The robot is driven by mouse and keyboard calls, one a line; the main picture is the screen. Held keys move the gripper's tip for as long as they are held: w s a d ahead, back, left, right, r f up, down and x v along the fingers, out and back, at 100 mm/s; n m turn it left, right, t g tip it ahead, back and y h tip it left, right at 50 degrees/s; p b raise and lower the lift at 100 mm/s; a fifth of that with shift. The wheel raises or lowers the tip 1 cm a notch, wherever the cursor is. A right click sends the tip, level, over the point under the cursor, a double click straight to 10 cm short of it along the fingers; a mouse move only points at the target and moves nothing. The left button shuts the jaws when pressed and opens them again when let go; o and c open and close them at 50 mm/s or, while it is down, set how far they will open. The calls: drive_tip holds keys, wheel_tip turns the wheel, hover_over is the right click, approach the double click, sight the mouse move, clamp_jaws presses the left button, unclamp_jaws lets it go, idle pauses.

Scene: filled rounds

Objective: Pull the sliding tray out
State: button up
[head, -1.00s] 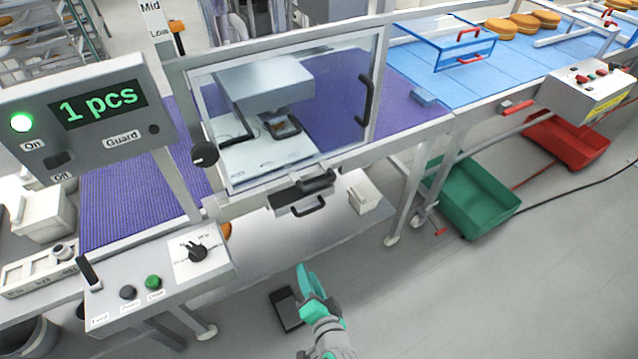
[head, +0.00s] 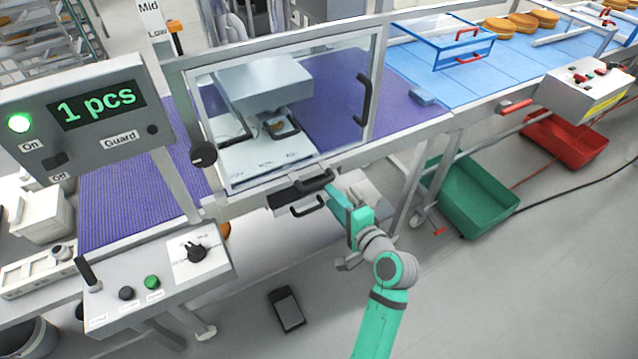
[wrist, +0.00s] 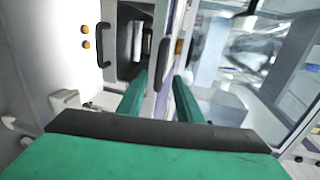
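The sliding tray (head: 285,199) is a dark, shallow unit under the clear guard box. A black bar handle (head: 316,182) is at its upper front, and a second black handle (head: 307,207) sits just below. My green gripper (head: 332,194) is at the right end of the upper handle. In the wrist view my gripper (wrist: 161,79) has its two fingers apart, with a dark handle (wrist: 161,62) in line with the gap between them. I cannot tell whether the fingers touch it. The other handle (wrist: 104,45) is to the left, outside the fingers.
The clear guard (head: 290,110) with its own black handle (head: 365,99) stands just above. A table leg (head: 408,200) and a green crate (head: 475,195) are to the right. A black pedal-like box (head: 287,310) lies on the floor. The floor in front is mostly clear.

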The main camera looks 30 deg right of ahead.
sight(320, 185)
drive_tip(key=x, duration=0.8)
drive_tip(key=shift+w, duration=0.3)
clamp_jaws()
